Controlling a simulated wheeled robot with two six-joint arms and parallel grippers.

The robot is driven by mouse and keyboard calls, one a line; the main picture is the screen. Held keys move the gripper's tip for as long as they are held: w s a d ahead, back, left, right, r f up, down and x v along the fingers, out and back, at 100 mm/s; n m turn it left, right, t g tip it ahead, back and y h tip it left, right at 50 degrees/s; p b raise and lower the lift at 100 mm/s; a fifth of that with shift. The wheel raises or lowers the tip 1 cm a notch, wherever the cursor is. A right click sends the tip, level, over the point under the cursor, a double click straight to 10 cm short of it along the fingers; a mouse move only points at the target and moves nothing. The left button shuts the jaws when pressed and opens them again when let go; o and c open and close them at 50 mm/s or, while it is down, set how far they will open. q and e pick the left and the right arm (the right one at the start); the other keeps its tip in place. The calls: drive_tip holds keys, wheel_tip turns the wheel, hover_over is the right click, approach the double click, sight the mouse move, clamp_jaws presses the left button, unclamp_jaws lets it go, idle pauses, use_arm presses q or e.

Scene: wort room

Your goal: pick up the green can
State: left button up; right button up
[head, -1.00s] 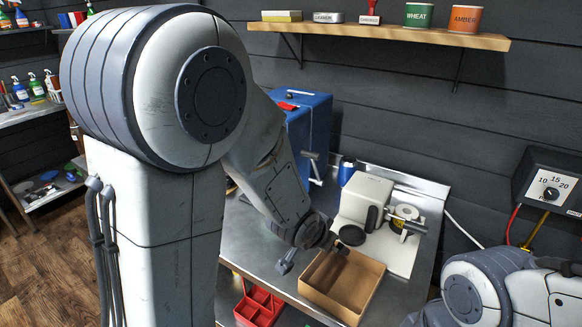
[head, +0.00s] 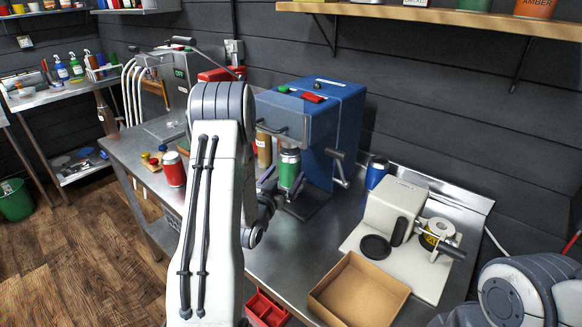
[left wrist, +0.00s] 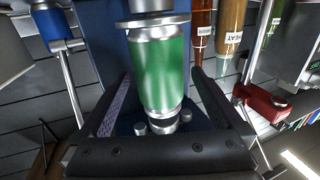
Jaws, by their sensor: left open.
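The green can (head: 289,172) with silver ends stands upright at the front of the blue machine (head: 322,110). My left gripper (head: 283,184) is open at the can, with one dark finger on either side of it. In the left wrist view the green can (left wrist: 162,75) fills the middle between the two fingers of my left gripper (left wrist: 165,105), and gaps show on both sides. A silver disc sits close against one end of the can. My right gripper is not in view; only part of my right arm shows at the lower right.
A red-and-silver can (head: 173,169) stands left of my arm. A brown bottle (head: 263,150) is close behind the gripper. An open cardboard box (head: 385,283), a red bin (head: 264,310), a blue can (head: 377,172) and a white device (head: 395,208) are to the right or in front.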

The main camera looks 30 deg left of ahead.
use_arm(q)
drive_tip(key=shift+w+a, duration=0.1)
drive_tip(key=shift+w, duration=0.65)
drive_tip(key=w, duration=0.1)
drive_tip(key=w+p, duration=0.1)
drive_tip(key=w, duration=0.1)
drive_tip(key=w+p, duration=0.1)
drive_tip(key=shift+w+a, duration=0.15)
drive_tip(key=shift+a, duration=0.15)
drive_tip(key=shift+w+f, duration=0.15)
drive_tip(key=shift+w, duration=0.2)
drive_tip(key=c, duration=1.5)
drive_tip(key=shift+a, duration=0.1)
clamp_jaws()
drive_tip(key=shift+r, duration=0.25)
